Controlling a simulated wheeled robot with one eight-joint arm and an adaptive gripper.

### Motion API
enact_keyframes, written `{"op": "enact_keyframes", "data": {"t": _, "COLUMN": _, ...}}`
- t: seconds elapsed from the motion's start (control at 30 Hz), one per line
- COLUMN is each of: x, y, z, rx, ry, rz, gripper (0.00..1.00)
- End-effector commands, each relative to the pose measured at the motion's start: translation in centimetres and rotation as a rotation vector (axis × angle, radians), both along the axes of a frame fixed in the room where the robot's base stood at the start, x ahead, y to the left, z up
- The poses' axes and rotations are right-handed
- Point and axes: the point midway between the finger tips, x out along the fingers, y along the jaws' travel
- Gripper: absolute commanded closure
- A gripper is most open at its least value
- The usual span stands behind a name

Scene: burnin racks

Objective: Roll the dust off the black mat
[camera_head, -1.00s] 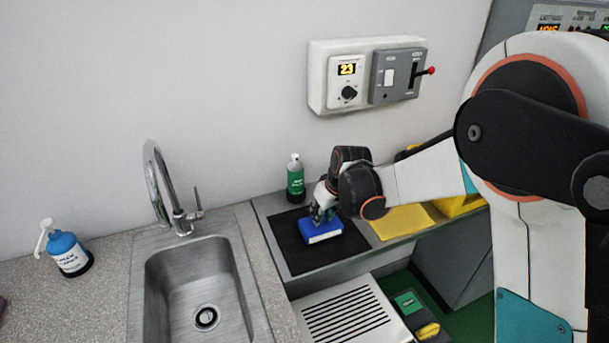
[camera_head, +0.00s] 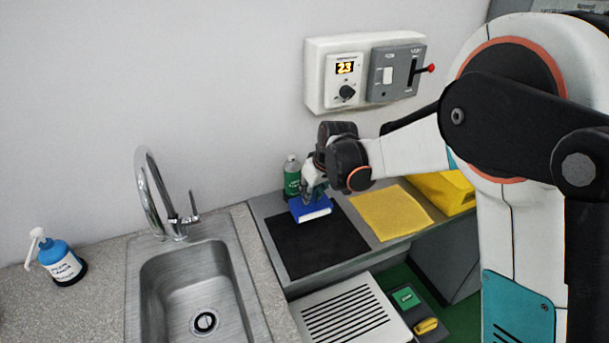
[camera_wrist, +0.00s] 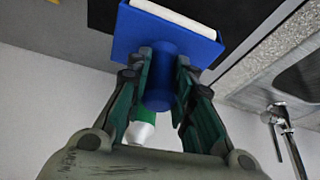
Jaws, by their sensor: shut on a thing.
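The black mat (camera_head: 312,242) lies flat on the grey counter to the right of the sink. My gripper (camera_head: 313,192) is shut on the blue roller (camera_head: 311,209), a blue block with a white strip along one edge, at the mat's far edge. In the wrist view my gripper (camera_wrist: 160,95) has its fingers on either side of the blue round handle (camera_wrist: 161,80), and the blue block (camera_wrist: 165,40) is beyond it. I cannot tell whether the block touches the mat. No dust can be made out on the mat.
A green bottle (camera_head: 291,177) stands just behind the mat, close to my gripper. A yellow cloth (camera_head: 391,212) lies to the right, with a yellow box (camera_head: 444,190) beyond. The sink (camera_head: 195,285) and tap (camera_head: 160,200) are left. A wall panel (camera_head: 364,75) hangs above.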

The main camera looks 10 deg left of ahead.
Motion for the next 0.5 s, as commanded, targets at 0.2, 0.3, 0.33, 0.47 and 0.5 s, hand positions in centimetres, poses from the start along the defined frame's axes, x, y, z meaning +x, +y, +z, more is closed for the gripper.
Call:
{"op": "enact_keyframes", "data": {"t": 0.2, "x": 0.1, "y": 0.0, "z": 2.2, "rx": 0.001, "ry": -0.001, "rz": -0.003, "gripper": 1.00}}
{"op": "enact_keyframes", "data": {"t": 0.3, "x": 0.2, "y": 0.0, "z": 3.2, "rx": 0.000, "ry": -0.001, "rz": -0.004, "gripper": 1.00}}
{"op": "enact_keyframes", "data": {"t": 0.33, "x": 0.2, "y": 0.0, "z": 3.4, "rx": 0.000, "ry": -0.001, "rz": -0.004, "gripper": 1.00}}
{"op": "enact_keyframes", "data": {"t": 0.47, "x": 0.2, "y": -0.1, "z": 4.5, "rx": 0.000, "ry": -0.001, "rz": -0.007, "gripper": 1.00}}
{"op": "enact_keyframes", "data": {"t": 0.5, "x": 0.2, "y": -0.1, "z": 4.7, "rx": 0.000, "ry": -0.001, "rz": -0.007, "gripper": 1.00}}
